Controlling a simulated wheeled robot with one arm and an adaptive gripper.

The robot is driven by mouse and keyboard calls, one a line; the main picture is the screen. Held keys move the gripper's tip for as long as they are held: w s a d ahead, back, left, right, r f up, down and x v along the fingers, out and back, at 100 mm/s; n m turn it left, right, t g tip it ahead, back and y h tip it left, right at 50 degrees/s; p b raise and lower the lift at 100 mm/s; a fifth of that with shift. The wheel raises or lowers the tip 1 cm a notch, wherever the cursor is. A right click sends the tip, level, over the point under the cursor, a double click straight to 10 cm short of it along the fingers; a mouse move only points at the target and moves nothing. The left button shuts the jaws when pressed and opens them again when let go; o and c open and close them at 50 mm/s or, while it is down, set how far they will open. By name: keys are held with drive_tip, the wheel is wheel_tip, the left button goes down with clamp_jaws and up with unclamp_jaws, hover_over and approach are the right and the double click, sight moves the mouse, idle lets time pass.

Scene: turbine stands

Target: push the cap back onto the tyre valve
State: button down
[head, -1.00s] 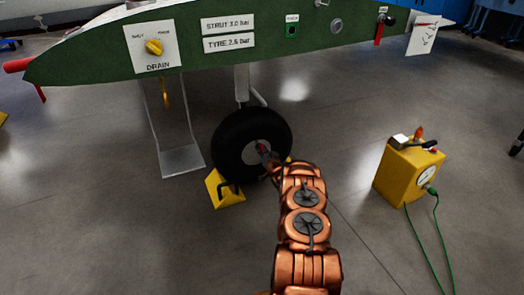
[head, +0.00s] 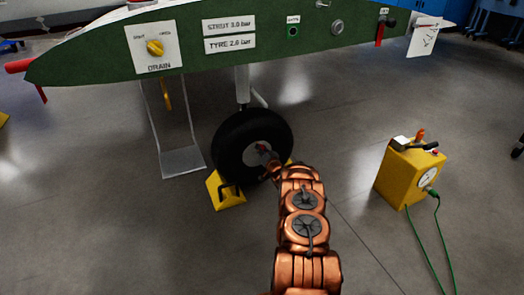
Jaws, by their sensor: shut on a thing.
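The black tyre (head: 228,136) with its pale hub (head: 250,152) stands upright on the floor under the green fuselage. My gripper (head: 264,152) is at the hub face, at the end of my copper arm. A small red thing, likely the valve cap (head: 261,147), shows at the gripper's tip against the hub. The gripper is shut on it. The valve itself is hidden behind the gripper, so I cannot tell whether the cap touches it.
Yellow chocks (head: 226,191) hold the wheel. A yellow gauge box (head: 405,174) with a green cable (head: 446,240) stands at the right. The floor between wheel and box is clear.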

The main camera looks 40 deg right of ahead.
drive_tip(key=shift+w+r, duration=0.1)
drive_tip(key=shift+r, duration=0.05)
drive_tip(key=c, duration=0.8)
unclamp_jaws()
drive_tip(key=shift+c, duration=0.2)
drive_tip(key=shift+o, duration=0.7)
drive_tip(key=p+v, duration=0.4)
drive_tip(key=v, duration=0.3)
